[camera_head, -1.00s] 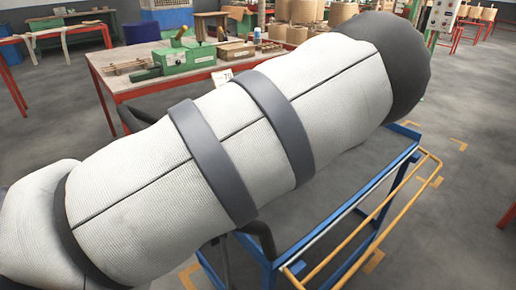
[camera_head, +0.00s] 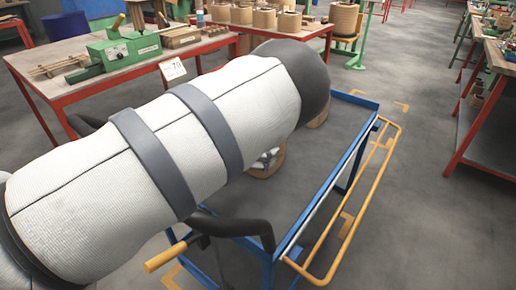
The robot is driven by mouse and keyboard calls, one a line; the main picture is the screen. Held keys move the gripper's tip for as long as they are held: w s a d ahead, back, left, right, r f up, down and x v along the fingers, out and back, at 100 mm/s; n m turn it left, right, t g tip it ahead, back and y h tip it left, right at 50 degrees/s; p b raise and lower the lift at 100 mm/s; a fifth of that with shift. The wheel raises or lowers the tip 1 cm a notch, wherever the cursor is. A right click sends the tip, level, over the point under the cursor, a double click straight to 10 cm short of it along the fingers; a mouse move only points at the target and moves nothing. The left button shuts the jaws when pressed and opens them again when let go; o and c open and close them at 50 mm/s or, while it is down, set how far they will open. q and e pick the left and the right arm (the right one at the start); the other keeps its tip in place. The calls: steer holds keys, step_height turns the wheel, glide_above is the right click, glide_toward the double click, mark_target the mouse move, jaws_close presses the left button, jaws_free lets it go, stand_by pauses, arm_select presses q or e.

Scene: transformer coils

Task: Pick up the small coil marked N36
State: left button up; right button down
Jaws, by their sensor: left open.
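My left arm crosses the picture from the lower left and hides much of the blue cart (camera_head: 365,140). My left gripper (camera_head: 268,158) shows only as a small grey metal part below the arm. It is open, at a brown coil (camera_head: 264,173) on the cart; whether it touches the coil I cannot tell. A second brown coil (camera_head: 319,119) shows partly behind the dark end of the arm. No N36 marking can be read on either coil. My right gripper is not in view.
The cart has a yellow rail (camera_head: 345,215) on its right and a dark bar with an orange grip (camera_head: 165,254) in front. Several coils (camera_head: 265,17) stand further back.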

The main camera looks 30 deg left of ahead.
arm_select(q)
steer(key=x, duration=0.5)
steer(key=shift+a, duration=0.1)
steer(key=shift+r, duration=0.1)
steer(key=c, duration=1.4)
steer(key=shift+c, duration=0.2)
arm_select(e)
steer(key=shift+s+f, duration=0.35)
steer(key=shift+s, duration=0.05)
arm_select(q)
steer(key=shift+r, duration=0.15)
